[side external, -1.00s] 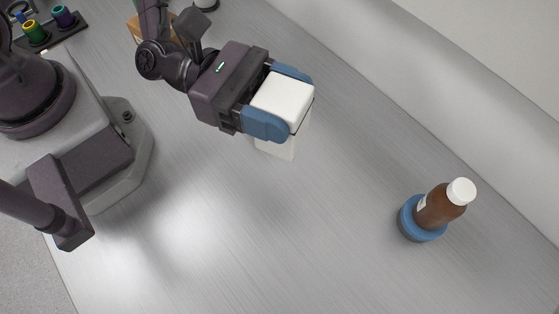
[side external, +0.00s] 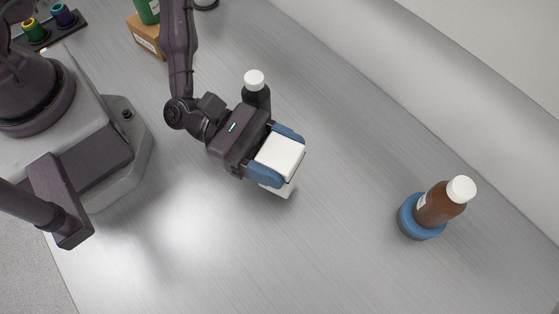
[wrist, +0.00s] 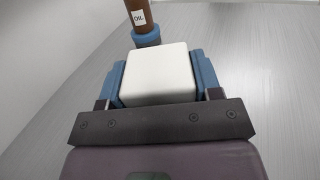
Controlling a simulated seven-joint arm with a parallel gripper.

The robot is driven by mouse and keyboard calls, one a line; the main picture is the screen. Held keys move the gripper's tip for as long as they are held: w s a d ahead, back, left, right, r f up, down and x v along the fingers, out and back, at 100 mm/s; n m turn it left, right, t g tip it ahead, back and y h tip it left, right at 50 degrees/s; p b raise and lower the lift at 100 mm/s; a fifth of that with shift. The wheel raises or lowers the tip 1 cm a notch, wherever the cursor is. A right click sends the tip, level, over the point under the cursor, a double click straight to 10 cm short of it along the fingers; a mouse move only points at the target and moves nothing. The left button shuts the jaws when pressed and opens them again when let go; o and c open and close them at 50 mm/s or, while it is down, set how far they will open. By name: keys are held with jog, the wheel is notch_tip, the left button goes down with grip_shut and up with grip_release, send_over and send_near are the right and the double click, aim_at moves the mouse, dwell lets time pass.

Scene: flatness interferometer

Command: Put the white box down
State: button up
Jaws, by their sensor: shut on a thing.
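The white box (side external: 280,155) is held between the blue fingers of my gripper (side external: 277,157), near the middle of the metal table. My gripper is shut on it, with one finger on each side. The box's lower part shows below the fingers; whether its bottom touches the table I cannot tell. In the wrist view the white box (wrist: 158,74) fills the space between the fingers of my gripper (wrist: 160,80).
A brown bottle (side external: 437,207) with a white cap leans in a blue round holder (side external: 408,220) at the right. A dark bottle (side external: 257,97) with a white cap stands just behind my gripper. A cardboard box (side external: 147,38) is at the back left. The front table is clear.

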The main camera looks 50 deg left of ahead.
jog(key=shift+f, duration=1.55)
jog(key=shift+f, duration=0.1)
jog(key=o, duration=1)
